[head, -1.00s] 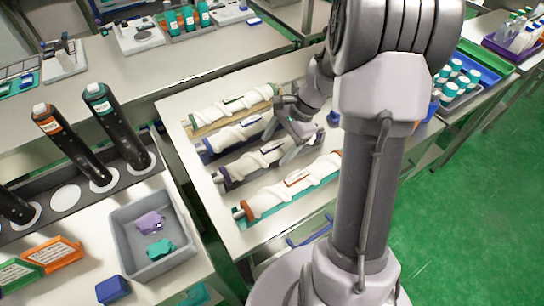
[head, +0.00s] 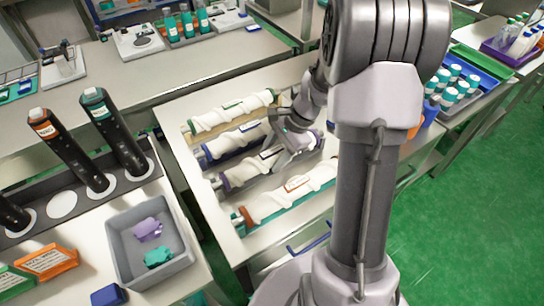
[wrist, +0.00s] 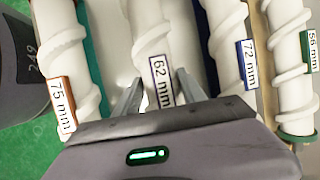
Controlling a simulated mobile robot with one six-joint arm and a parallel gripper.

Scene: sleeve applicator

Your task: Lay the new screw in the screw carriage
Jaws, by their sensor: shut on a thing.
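My gripper (head: 290,150) is over a row of white spiral screws on a steel table. It is shut on the screw labelled 62 mm (head: 243,172), which has a purple end. In the wrist view the fingers (wrist: 157,92) sit on either side of this screw (wrist: 148,30), close to its label. I cannot tell whether it is clear of its cradle. Beside it lie the orange-ended 75 mm screw (wrist: 56,45), the blue 72 mm screw (wrist: 229,25) and the green 56 mm screw (wrist: 288,30). I do not make out the screw carriage.
A grey bin (head: 112,232) with purple and teal pieces stands at the left, near dark cylinders with orange and teal labels (head: 68,148). My arm's column hides the table's right part. Green floor (head: 470,220) is free at the right.

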